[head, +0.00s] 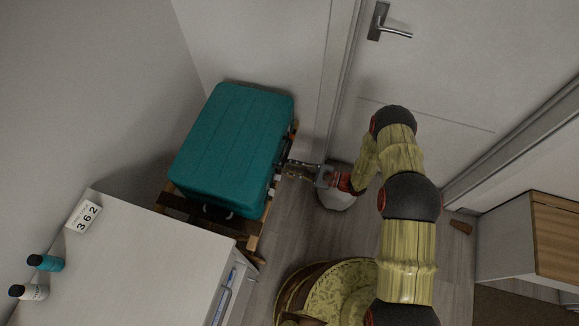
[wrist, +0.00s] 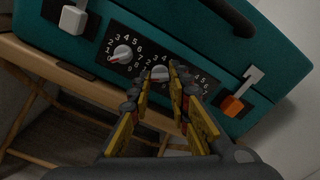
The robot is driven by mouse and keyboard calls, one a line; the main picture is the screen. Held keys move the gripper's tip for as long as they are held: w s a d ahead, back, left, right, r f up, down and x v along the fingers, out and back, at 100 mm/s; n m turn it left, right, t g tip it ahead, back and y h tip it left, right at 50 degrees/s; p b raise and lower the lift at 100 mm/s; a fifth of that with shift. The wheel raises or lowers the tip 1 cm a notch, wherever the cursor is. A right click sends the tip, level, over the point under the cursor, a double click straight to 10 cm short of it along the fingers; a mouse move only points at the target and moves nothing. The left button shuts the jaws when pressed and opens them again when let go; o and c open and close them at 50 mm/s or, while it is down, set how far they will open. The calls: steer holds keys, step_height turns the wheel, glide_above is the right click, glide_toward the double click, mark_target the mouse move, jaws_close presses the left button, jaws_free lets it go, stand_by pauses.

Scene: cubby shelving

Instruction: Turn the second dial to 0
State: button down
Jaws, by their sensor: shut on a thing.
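A teal case (head: 232,145) lies on a wooden stand in the head view; its front also fills the top of the wrist view (wrist: 165,22). A black panel on that front carries white dials ringed with numbers. The first dial (wrist: 122,52) is uncovered at left, with a red mark at its lower left. The second dial (wrist: 160,72) shows between my gripper's fingertips (wrist: 161,80). My gripper (head: 288,168) is shut on this dial. Its pointer and most of its numbers are hidden by the fingers. More numbers show to the right, with any third dial hidden.
A white latch (wrist: 73,18) and an orange-tipped latch (wrist: 236,103) flank the panel. A card (head: 84,217) reading 3 6 2 stands on the white cabinet (head: 150,260), near two bottles (head: 45,262). A door (head: 440,75) is behind my arm. Some floor is clear beside the stand (head: 262,225).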

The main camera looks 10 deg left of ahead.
steer(key=shift+n+b, duration=0.35)
steer(key=shift+n, duration=0.95)
steer(key=shift+w, duration=0.1)
steer(key=c, duration=2.5)
jaws_free()
steer(key=shift+r, duration=0.1)
steer(key=o, duration=0.6)
steer(key=d, duration=0.8)
steer(key=s+d, duration=0.1)
steer(key=d, duration=0.3)
